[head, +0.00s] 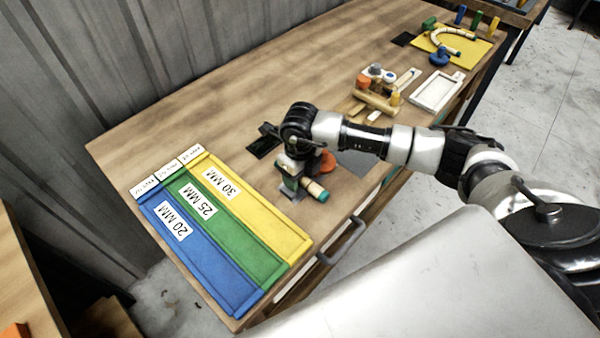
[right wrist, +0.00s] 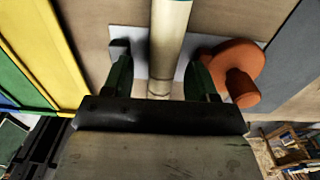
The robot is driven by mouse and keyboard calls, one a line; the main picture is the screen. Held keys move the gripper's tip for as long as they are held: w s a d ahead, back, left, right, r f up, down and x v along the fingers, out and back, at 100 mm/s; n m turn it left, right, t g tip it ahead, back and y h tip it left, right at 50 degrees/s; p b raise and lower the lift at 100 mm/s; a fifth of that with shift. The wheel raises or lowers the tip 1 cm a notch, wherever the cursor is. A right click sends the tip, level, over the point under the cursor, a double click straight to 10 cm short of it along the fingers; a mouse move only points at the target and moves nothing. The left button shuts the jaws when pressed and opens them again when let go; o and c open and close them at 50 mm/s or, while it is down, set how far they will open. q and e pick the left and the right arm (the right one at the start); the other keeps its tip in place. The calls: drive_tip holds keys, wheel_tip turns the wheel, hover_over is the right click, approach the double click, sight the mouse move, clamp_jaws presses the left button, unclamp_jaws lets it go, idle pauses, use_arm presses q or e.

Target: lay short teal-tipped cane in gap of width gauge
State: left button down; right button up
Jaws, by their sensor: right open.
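The short cane (head: 312,187) is pale, with a teal tip at its near end in the head view. In the right wrist view the cane (right wrist: 169,40) runs from the top edge down between my fingers. My right gripper (head: 290,184) is low over the table; in the wrist view its two fingers (right wrist: 160,80) stand open, with a gap on each side of the cane. The width gauge appears as a grey plate (right wrist: 140,62) under the cane, with an orange knob (right wrist: 240,72) beside it. My gripper hides much of the gauge and cane. My left gripper is not in view.
Blue, green and yellow sorting trays (head: 253,202) marked 20, 25 and 30 MM lie left of the gripper. Farther right are a wooden block with coloured parts (head: 378,98), a white tray (head: 437,90) and a yellow board (head: 470,52). The table's back middle is clear.

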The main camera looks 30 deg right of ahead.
wheel_tip(320, 180, up, 11)
drive_tip(key=b, duration=0.2)
drive_tip(key=shift+f, duration=0.15)
idle(0.6)
